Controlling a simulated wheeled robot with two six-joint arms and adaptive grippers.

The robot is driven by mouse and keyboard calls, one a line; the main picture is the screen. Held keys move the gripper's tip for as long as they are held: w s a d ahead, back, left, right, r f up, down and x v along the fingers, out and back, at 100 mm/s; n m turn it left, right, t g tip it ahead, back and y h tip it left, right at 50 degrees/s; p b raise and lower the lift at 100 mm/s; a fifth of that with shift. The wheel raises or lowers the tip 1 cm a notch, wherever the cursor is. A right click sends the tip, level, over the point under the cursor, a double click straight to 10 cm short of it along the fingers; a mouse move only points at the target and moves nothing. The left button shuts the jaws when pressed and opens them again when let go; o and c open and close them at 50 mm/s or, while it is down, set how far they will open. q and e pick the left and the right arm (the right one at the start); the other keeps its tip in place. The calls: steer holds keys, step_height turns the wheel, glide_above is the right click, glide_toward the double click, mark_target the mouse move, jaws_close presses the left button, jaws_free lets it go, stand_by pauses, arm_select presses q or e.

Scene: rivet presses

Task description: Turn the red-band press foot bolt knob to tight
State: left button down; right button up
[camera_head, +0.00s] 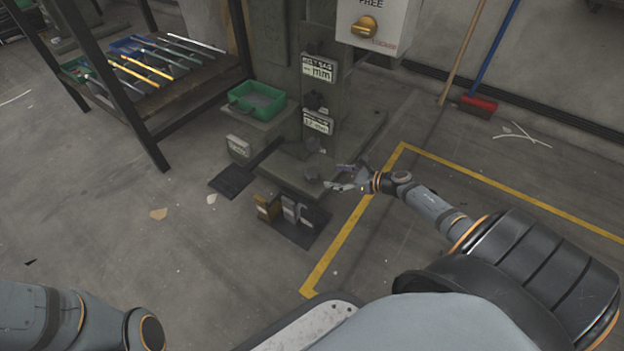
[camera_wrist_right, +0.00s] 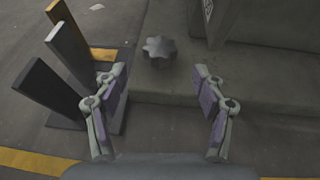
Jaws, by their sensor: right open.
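A grey lobed bolt knob (camera_wrist_right: 159,49) sits on the press foot (camera_wrist_right: 225,80) in the right wrist view, ahead of and between my fingers. In the head view, the knob (camera_head: 311,174) is small and dark on the foot plate. My right gripper (camera_head: 342,180) is just right of it in that view. In the wrist view, the right gripper (camera_wrist_right: 159,72) is open with its fingers spread and nothing between them. The press column (camera_head: 320,100) rises behind. I cannot make out a red band. My left arm shows at lower left, its gripper out of frame.
Several upright blocks (camera_head: 288,208) stand on a dark mat beside the foot, left of the gripper. A green bin (camera_head: 257,101) and a rack (camera_head: 185,115) are farther left. Yellow-lined floor at right is mostly clear.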

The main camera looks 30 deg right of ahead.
mark_target(313, 173)
steer(key=b+x, duration=0.5)
steer(key=x, duration=0.4)
steer(key=shift+w+a+f+b, duration=0.1)
steer(key=shift+w+f+b, duration=0.1)
steer(key=shift+w+b, duration=0.1)
steer(key=shift+w+a, duration=0.2)
steer(key=shift+w, duration=0.1)
steer(key=shift+c, duration=0.4)
